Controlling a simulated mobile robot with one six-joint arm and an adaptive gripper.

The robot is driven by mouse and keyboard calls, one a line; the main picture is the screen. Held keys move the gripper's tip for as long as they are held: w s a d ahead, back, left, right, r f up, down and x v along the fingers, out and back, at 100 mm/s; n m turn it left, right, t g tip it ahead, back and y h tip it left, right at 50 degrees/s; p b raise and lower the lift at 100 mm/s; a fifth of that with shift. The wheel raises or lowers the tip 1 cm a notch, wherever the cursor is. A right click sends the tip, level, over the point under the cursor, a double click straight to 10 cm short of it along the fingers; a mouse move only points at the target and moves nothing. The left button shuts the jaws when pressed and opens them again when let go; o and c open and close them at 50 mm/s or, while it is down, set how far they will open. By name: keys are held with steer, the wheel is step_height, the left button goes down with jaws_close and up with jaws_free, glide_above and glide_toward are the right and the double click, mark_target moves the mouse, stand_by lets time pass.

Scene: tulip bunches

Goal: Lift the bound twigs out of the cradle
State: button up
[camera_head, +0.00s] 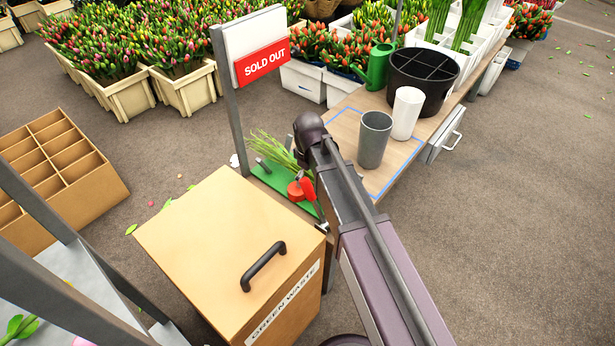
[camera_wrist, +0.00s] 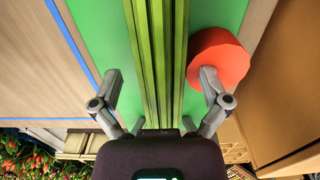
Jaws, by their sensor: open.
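The bound twigs are a bundle of long green stems (camera_head: 272,147), lying in the cradle with a green base (camera_head: 266,178) and grey posts. In the wrist view the stems (camera_wrist: 158,60) run straight up the middle, over the cradle's green base (camera_wrist: 105,30). My gripper (camera_wrist: 160,82) is open, with one finger on each side of the stems and a gap to both. In the head view my arm hides the gripper and part of the bundle. I cannot tell how far the fingers are above the base.
A red roll (camera_wrist: 217,58) sits close by my right finger in the wrist view. A grey cup (camera_head: 374,140), white cup (camera_head: 406,113) and black divided bucket (camera_head: 423,80) stand on the table. A green waste box (camera_head: 215,235) and sold-out sign post (camera_head: 229,100) flank the cradle.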

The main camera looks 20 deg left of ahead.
jaws_close()
stand_by(0.4)
steer(key=shift+r, duration=0.1)
step_height(320, 180, up, 10)
steer(key=p, duration=1)
stand_by(0.7)
